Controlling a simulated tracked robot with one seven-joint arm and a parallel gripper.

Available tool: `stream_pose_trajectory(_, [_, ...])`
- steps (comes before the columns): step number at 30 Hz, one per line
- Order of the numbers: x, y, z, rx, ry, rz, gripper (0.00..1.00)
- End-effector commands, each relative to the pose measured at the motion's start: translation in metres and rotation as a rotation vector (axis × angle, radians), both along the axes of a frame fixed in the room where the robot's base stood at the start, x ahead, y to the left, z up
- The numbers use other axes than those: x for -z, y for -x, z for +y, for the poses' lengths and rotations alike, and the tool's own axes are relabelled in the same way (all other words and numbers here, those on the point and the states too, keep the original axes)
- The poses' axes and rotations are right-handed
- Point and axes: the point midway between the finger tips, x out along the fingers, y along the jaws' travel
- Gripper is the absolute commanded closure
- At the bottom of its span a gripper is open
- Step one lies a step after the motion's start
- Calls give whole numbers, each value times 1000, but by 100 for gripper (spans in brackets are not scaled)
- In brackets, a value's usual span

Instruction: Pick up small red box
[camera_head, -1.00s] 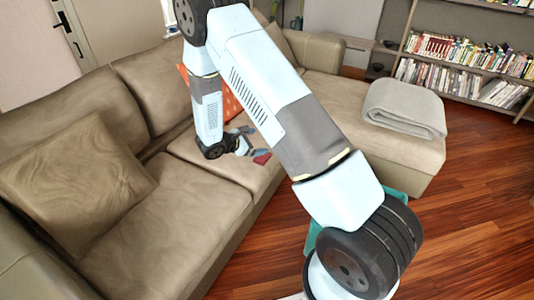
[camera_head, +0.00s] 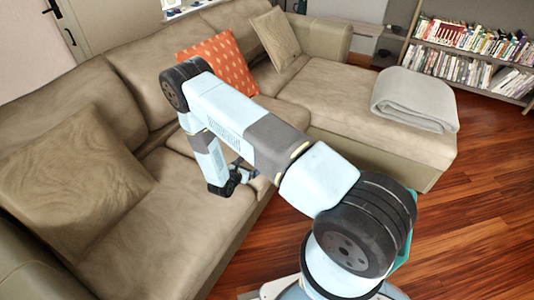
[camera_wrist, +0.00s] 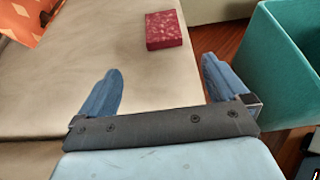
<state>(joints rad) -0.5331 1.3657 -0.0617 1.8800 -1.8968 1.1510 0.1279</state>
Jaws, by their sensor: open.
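The small red box (camera_wrist: 163,29) lies on the beige sofa seat (camera_wrist: 70,90), near its edge, in the wrist view. My gripper (camera_wrist: 161,66) is open and empty, its two blue fingers spread apart. The box is ahead of the fingertips, in line with the gap between them and not touching either finger. In the head view my gripper (camera_head: 246,174) is low over the sofa seat, partly behind my arm. I cannot make out the red box in the head view now.
A teal open container (camera_wrist: 280,75) stands just right of my gripper, beside the seat edge. An orange patterned cushion (camera_head: 222,62) leans on the sofa back. A folded grey blanket (camera_head: 415,98) lies on the chaise. Wooden floor (camera_head: 470,220) is open at the right.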

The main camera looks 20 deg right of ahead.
Motion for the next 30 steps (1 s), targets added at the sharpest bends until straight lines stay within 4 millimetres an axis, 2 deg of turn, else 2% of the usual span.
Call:
stream_pose_trajectory(3, [9,-14,-18,7,1,0,0])
stream_pose_trajectory(9, [21,-35,-41,11,0,0,0])
stream_pose_trajectory(20, [28,-48,-55,11,0,0,0])
stream_pose_trajectory(30, [43,-74,-84,11,0,0,0])
